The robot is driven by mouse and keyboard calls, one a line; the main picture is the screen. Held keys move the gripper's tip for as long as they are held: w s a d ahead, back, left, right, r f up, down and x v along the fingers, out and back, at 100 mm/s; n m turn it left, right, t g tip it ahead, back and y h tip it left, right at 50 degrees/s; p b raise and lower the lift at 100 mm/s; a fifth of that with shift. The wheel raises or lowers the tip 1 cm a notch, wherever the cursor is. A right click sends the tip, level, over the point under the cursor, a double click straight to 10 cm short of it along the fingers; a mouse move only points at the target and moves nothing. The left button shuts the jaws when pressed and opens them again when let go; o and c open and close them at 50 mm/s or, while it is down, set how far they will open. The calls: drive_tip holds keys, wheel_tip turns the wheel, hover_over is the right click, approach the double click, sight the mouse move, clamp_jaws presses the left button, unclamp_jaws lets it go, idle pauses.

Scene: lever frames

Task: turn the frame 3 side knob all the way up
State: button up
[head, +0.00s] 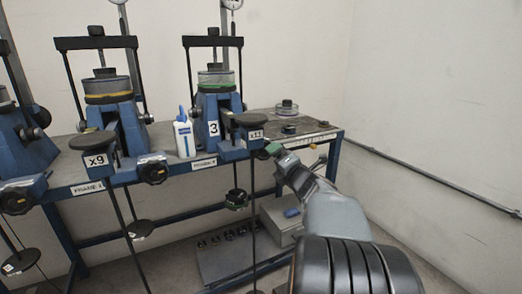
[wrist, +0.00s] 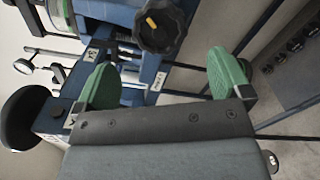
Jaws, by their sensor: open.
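Frame 3 (head: 213,108) is the blue lever frame with the "3" plate and a green-ringed cell, at the centre of the head view. Its side knob (wrist: 162,26) is black and ridged with a small orange mark, at the top middle of the wrist view. In the head view the knob is hidden or hard to make out behind my gripper (head: 275,152). My gripper (wrist: 165,72) is open, its two green fingers apart. The knob lies beyond the fingertips, roughly in line with the gap between them. Nothing is between the fingers, and I see no contact.
A black round disc (head: 250,119) by the x11 plate stands close; it also shows at the wrist view's left edge (wrist: 20,118). A white bottle (head: 184,136) stands left of frame 3. Another frame (head: 112,118) is further left. Free floor lies right of the bench.

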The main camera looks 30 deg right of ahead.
drive_tip(key=w, duration=0.6)
drive_tip(key=w+d+b, duration=0.1)
drive_tip(key=w, duration=0.2)
drive_tip(key=shift+f, duration=0.1)
drive_tip(key=shift+c, duration=0.3)
drive_tip(key=c, duration=1.2)
drive_tip(key=shift+o, duration=0.2)
